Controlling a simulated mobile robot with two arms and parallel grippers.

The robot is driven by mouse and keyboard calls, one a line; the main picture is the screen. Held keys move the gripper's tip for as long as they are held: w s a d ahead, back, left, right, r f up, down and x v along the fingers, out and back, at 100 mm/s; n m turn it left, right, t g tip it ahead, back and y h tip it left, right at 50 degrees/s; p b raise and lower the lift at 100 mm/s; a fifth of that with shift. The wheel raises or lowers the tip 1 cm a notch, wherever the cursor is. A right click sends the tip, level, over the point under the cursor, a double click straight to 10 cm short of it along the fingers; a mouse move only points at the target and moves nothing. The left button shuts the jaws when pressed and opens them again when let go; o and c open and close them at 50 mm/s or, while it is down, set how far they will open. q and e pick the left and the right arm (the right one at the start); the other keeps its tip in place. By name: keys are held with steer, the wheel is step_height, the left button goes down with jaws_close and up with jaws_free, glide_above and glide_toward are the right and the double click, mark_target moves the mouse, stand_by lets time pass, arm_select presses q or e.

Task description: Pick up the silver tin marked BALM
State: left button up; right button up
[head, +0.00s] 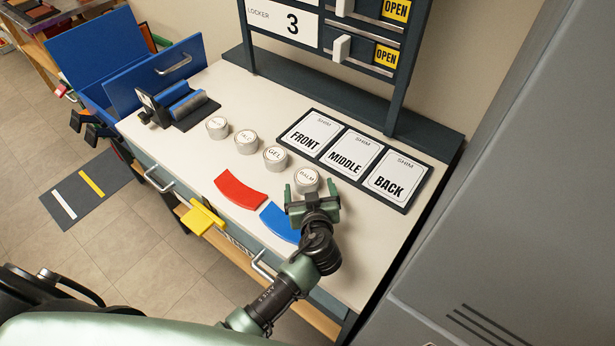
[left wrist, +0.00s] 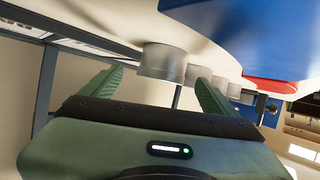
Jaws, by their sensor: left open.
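The silver BALM tin (head: 307,179) stands upright on the white worktop, at the near right end of a row of similar tins. My left gripper (head: 312,192) is open at its near side, with its fingers pointing at the tin. In the left wrist view the tin (left wrist: 163,61) shows just beyond and between the two open fingers (left wrist: 158,88), with nothing held. I cannot tell whether the fingertips reach its sides. My right gripper is not in view.
The GEL tin (head: 275,158) and two more tins stand to the left. A shim tray (head: 414,206) lies close on the right. A red curved piece (head: 240,190) and a blue one (head: 279,222) lie near the front edge. The locker frame (head: 350,95) stands behind.

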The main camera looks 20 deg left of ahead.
mark_target(308, 184)
arm_select(q)
steer(key=p+x, duration=0.1)
steer(key=x, duration=0.3)
steer(key=shift+a+r, duration=0.1)
steer(key=shift+w+a+f, duration=0.1)
steer(key=shift+w+f, duration=0.1)
steer(key=shift+w, duration=0.15)
steer(key=shift+f, duration=0.1)
steer(key=c, duration=1.4)
steer(key=shift+c, duration=1.3)
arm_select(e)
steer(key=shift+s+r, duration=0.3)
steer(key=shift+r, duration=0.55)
